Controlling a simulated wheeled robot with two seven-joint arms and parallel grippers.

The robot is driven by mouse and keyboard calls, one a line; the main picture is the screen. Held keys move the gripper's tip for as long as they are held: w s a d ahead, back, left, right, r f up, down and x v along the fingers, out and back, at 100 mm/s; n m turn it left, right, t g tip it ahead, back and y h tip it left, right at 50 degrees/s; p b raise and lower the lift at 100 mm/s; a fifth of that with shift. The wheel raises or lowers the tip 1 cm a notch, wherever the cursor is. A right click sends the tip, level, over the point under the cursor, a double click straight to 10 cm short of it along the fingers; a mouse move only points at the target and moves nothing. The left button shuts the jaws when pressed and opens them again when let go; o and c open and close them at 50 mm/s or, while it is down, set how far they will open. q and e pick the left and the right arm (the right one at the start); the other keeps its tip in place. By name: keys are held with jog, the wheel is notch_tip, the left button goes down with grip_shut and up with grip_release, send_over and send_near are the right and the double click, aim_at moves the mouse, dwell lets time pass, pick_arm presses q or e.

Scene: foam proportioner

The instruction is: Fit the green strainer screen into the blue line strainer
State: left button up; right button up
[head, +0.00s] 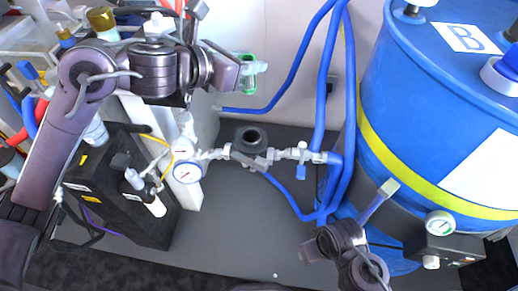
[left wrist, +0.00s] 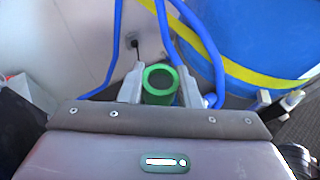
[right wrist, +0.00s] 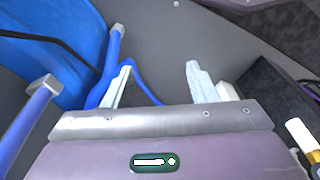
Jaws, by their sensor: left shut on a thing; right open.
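The green strainer screen (head: 248,86) is a small open-ended cylinder. My left gripper (head: 254,69) is shut on it and holds it in the air. In the left wrist view the screen (left wrist: 159,98) stands between the two fingers, its round mouth toward the camera. A dark round-mouthed fitting (head: 250,137) sits in the pipe line below the screen; it looks like the line strainer, though its body reads as dark grey rather than blue. Its mouth faces up and looks empty. My right gripper (right wrist: 158,84) is open and empty, at the lower right in the head view.
A large blue drum (head: 430,110) with a yellow band fills the right. Blue hoses (head: 323,100) hang between the drum and the pipe line. A white-faced gauge (head: 186,173) and a black box (head: 130,205) stand at left. The grey floor (head: 245,220) in front is clear.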

pick_arm(q)
jog(key=shift+w+d+f, duration=0.1)
jog(key=shift+w+f, duration=0.05)
jog(key=shift+f, duration=0.2)
jog(key=b, duration=0.4)
send_over(250, 130)
jog(key=s, duration=0.2)
notch_tip(250, 130, down, 14)
jog(key=shift+f, duration=0.25)
notch_tip(250, 130, down, 5)
jog(key=shift+r+b, duration=0.2)
jog(key=shift+b, duration=0.45)
jog(key=shift+c, duration=0.5)
pick_arm(e)
jog(key=w+a+n+t+y, duration=0.1)
jog(key=w+a+t+y, duration=0.1)
jog(key=a, duration=0.4)
jog(key=shift+w+f+t, duration=0.3)
jog(key=shift+f+t, duration=0.1)
jog(key=shift+t, duration=0.3)
